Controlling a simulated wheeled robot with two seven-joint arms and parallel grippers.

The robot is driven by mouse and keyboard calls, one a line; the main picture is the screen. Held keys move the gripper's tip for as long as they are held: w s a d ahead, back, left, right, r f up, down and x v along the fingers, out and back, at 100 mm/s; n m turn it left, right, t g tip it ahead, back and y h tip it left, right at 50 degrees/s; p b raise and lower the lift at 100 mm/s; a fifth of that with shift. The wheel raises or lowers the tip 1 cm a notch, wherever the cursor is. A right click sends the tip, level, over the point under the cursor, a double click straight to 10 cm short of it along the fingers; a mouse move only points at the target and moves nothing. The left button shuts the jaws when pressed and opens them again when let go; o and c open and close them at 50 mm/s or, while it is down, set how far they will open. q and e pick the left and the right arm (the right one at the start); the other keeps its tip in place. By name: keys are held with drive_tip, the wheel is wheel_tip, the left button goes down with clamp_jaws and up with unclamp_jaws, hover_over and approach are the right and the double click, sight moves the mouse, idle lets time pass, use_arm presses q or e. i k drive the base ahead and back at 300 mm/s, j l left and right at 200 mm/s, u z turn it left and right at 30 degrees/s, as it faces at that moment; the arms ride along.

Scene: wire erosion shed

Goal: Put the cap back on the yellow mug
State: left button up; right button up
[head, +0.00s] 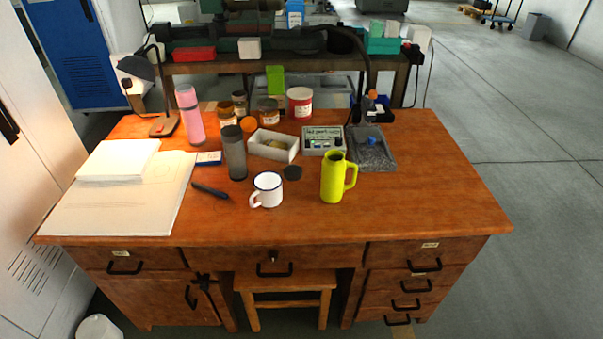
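The yellow mug (332,181) stands upright on the wooden desk, right of centre, with its handle to the right. Its top looks dark and open, with no cap on it. A small dark round disc (292,172), which looks like a cap, lies flat on the desk to the left of the mug, apart from it. An orange disc (249,124) leans or lies among the jars farther back; I cannot tell which. Neither of my grippers is in view.
A white enamel mug (268,188) stands left of the yellow mug, near the disc. Behind are a grey cylinder (235,153), a light box (273,145), a device (323,140) and a grey tray (371,151). The desk's right side (435,185) is clear.

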sight(333, 172)
drive_tip(key=i+l, duration=0.35)
drive_tip(key=l, duration=0.15)
drive_tip(key=i+l, duration=0.3)
drive_tip(key=l, duration=0.2)
